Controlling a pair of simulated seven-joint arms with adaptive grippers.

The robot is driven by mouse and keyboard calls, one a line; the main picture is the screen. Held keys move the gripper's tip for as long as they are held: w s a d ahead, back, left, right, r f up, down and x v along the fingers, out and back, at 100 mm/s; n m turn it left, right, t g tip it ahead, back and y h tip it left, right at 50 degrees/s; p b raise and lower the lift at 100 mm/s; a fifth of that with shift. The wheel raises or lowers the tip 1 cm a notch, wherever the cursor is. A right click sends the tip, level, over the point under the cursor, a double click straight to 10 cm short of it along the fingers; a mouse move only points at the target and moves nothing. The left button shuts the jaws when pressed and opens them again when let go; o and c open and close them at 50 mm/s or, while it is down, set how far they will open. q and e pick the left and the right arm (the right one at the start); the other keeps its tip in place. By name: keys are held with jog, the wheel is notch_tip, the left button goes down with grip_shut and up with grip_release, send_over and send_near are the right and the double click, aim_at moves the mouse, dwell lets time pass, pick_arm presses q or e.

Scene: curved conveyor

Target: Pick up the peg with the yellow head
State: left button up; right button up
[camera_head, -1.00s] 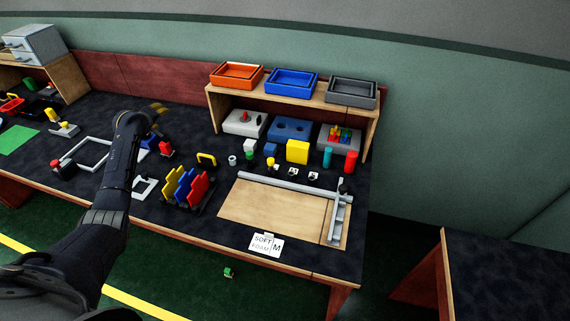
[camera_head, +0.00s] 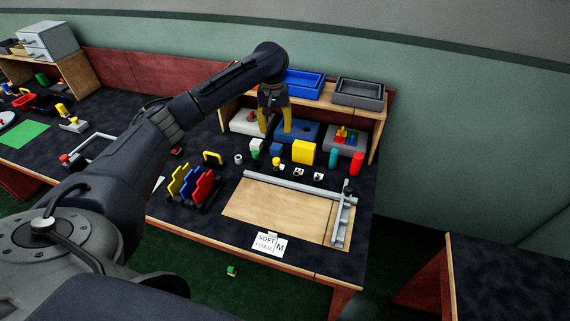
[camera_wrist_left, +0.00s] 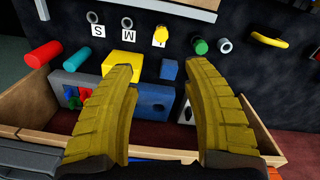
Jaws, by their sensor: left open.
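The peg with the yellow head (camera_head: 276,161) stands on the dark table in front of a small blue cube (camera_head: 276,148). In the left wrist view the yellow-headed peg (camera_wrist_left: 160,35) shows beyond the fingertips, near the top middle. My left gripper (camera_head: 274,128) points down in front of the shelf, above and behind the peg. Its two yellow fingers are open with nothing between them; the left wrist view shows the open gap (camera_wrist_left: 158,68) too. My right gripper is not in view.
A yellow block (camera_head: 303,152) stands right of the peg, and a green-topped peg (camera_head: 255,157) stands left of it. A blue holed block (camera_head: 310,131) is under the shelf behind. A wooden board (camera_head: 275,208) with grey rails lies in front.

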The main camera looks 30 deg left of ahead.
aim_at(276, 159)
pick_arm(q)
jog(key=f, duration=1.7)
jog(key=shift+s+d+f, duration=0.15)
jog(key=shift+s, duration=0.15)
jog(key=shift+c, duration=0.5)
grip_shut()
